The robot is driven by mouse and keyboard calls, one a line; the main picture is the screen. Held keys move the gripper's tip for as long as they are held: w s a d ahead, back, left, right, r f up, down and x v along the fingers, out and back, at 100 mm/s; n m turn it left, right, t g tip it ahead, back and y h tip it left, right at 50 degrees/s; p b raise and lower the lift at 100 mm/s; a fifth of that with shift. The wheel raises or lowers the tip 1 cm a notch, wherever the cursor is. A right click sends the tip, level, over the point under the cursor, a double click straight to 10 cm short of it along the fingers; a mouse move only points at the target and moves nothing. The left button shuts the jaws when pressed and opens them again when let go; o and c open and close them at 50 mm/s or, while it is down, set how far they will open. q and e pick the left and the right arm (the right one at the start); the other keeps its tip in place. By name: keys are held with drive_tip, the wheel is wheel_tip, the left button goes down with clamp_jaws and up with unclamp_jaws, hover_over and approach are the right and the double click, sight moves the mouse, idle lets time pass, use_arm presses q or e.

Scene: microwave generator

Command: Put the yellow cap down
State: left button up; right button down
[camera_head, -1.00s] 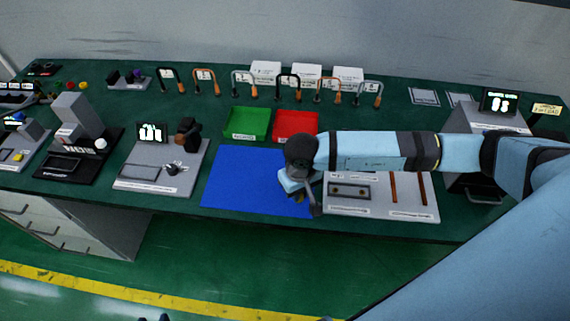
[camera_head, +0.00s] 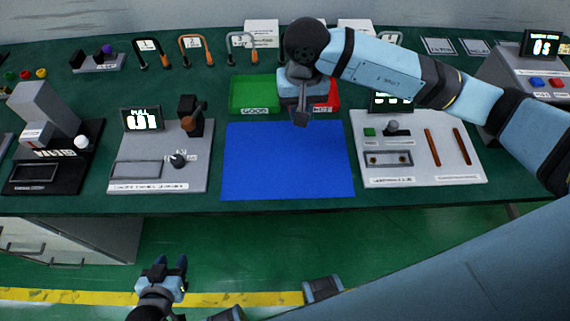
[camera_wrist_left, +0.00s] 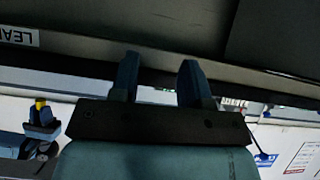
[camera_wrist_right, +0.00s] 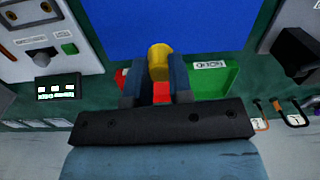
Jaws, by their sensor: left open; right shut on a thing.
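The yellow cap (camera_wrist_right: 158,62) is held between the fingertips of my right gripper (camera_wrist_right: 157,82) in the right wrist view. In the head view my right gripper (camera_head: 301,116) hangs near the back edge of the blue mat (camera_head: 285,160), in front of the green bin (camera_head: 253,94) and the red bin (camera_head: 326,98). The wrist hides the cap there. My left gripper (camera_head: 172,270) is open and empty, low in front of the table over the floor. Its two spread fingers also show in the left wrist view (camera_wrist_left: 158,82).
A grey test station (camera_head: 165,160) stands left of the mat and another station (camera_head: 420,150) right of it. Several hook-shaped parts (camera_head: 195,50) stand along the back. The blue mat is bare. Drawers (camera_head: 70,240) are below the table at left.

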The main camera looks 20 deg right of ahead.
wheel_tip(320, 180, up, 5)
drive_tip(key=a+b, duration=0.3)
drive_tip(key=b, duration=0.1)
hover_over(286, 156)
drive_tip(key=shift+m, duration=0.4)
wheel_tip(286, 156, down, 15)
drive_tip(key=shift+f+p, duration=0.2)
drive_tip(key=shift+p, duration=0.15)
wheel_tip(286, 156, down, 4)
drive_tip(key=shift+s+r, duration=0.1)
drive_tip(key=shift+r, duration=0.05)
use_arm(q)
drive_tip(key=f, duration=0.4)
drive_tip(key=shift+w+d+f, duration=0.1)
drive_tip(key=shift+w+d, duration=0.15)
drive_tip(key=shift+d, duration=0.15)
use_arm(e)
drive_tip(key=c, duration=1)
unclamp_jaws()
